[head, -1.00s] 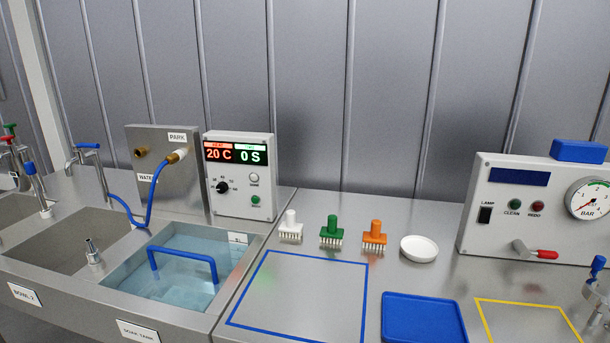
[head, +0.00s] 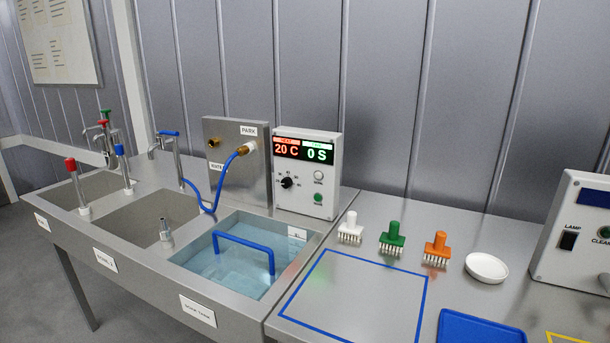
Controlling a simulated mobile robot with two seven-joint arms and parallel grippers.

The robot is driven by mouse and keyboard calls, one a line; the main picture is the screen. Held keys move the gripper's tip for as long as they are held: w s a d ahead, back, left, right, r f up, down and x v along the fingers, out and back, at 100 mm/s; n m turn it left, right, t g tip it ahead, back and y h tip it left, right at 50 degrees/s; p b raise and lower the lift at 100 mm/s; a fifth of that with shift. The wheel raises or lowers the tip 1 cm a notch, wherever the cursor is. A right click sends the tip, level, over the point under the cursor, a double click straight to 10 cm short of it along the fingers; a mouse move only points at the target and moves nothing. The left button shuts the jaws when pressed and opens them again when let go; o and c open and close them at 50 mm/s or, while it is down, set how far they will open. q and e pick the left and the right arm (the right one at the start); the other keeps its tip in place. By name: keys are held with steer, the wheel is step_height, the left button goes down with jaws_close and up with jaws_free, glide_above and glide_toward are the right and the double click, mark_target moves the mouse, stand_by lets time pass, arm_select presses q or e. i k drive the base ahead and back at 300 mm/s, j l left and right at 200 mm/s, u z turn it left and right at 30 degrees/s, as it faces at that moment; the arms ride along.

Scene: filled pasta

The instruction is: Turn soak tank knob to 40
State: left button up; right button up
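The soak tank control box (head: 308,193) is white and stands behind the right rear of the tank. Its display (head: 303,150) reads 20 C in red and 0 S in green. The small black knob (head: 287,183) is on the left of its front face, with dial marks around it too small to read surely. Two round buttons sit to its right. The soak tank (head: 235,264) holds clear blue water and a blue handle (head: 245,246). Neither of my grippers shows in the head view.
A steel panel marked PARK (head: 234,160) with a blue hose (head: 222,184) stands left of the box. White, green (head: 392,239) and orange brushes and a white dish (head: 486,267) lie on the counter to the right. The blue-outlined area (head: 350,298) is bare.

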mark_target(287, 182)
steer(key=i+j+z, duration=0.25)
steer(key=j, duration=0.75)
steer(key=i+j+z, duration=0.25)
steer(key=j, duration=0.75)
steer(key=j+z, duration=0.25)
steer(key=j, duration=0.8)
steer(key=k, duration=0.05)
